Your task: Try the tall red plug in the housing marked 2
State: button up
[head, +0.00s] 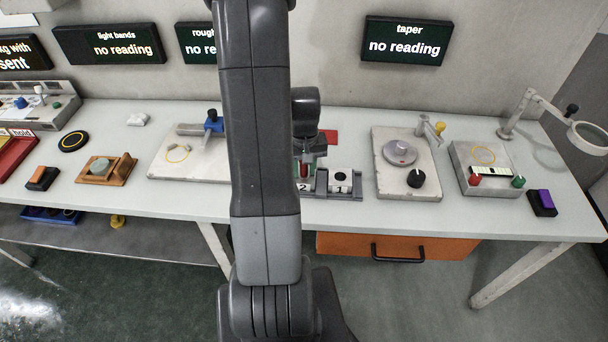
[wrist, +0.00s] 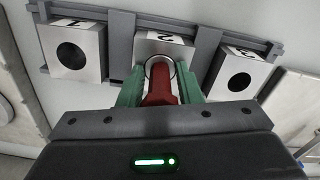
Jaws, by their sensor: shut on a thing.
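My gripper (wrist: 159,88) is shut on the red plug (wrist: 160,92), with green fingers on both sides of it. The plug's far end is at the round bore of the housing marked 2 (wrist: 166,40), the middle one in the grey rack (wrist: 122,35). A pale ring shows around that end; I cannot tell how deep it sits. In the head view the red plug (head: 305,170) is upright under my gripper, just above or in the housing marked 2 (head: 303,187). My arm hides part of the rack.
The housing marked 1 (wrist: 76,55) and another housing (wrist: 240,76) with an unclear mark flank it, both with dark bores. Right of the rack stands a white plate (head: 425,185) with a round disc and black knob. The taper display (head: 405,40) reads "no reading".

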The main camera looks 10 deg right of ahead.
jog(key=shift+r+p, duration=2.4)
jog(key=shift+r, duration=1.15)
